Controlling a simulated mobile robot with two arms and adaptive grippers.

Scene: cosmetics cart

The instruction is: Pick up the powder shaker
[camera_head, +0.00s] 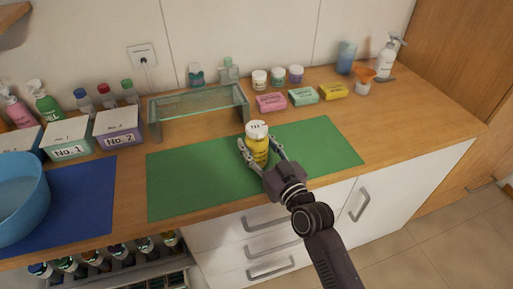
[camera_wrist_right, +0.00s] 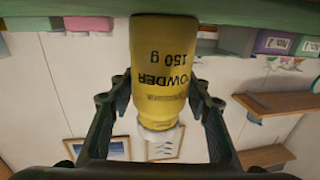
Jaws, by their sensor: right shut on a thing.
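The powder shaker (camera_head: 259,152) is a yellow bottle with a white top, upright at the middle of the green mat (camera_head: 200,180). My right gripper (camera_head: 258,146) has one finger on each side of it and is shut on it. In the right wrist view, which is upside down, the yellow shaker (camera_wrist_right: 158,65) stands between the two fingers (camera_wrist_right: 160,105), its "POWDER 150 g" label facing the camera. I cannot tell whether its base touches the mat. My left gripper is out of view.
A glass shelf stand (camera_head: 198,103) is behind the mat. Soap boxes (camera_head: 303,95) and small jars (camera_head: 278,77) stand behind right. Boxes No. 1 (camera_head: 67,138) and No. 2 (camera_head: 118,124), a blue basin (camera_head: 20,195) and a blue mat (camera_head: 80,205) are left. The mat's right part is clear.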

